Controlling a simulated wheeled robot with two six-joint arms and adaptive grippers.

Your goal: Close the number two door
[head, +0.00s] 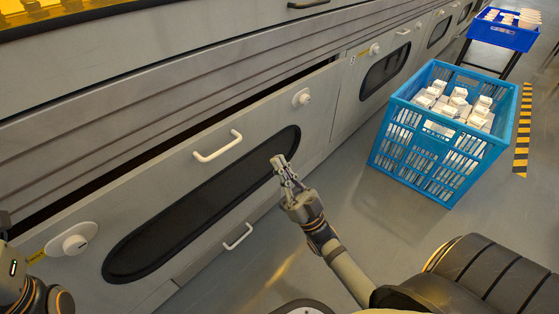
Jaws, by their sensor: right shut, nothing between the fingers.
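A long grey door (225,175) with a dark oval window (190,220) fills the left and middle of the head view. A dark gap runs along its top edge, so it stands ajar, tilted out from the machine. It has a white bar handle (218,146) and a white round knob near each end, left (72,239) and right (301,97). The yellow label by the left knob is too small to read. My right gripper (281,163) is shut and empty in front of the window's right end; I cannot tell whether it touches the door. My left gripper is not in view.
Another door (375,65), apparently flush, lies farther along the machine. A blue crate (400,140) of white boxes stands on the floor at the right. A blue bin (505,34) on a stand is behind it. Grey floor is clear between the door and crate.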

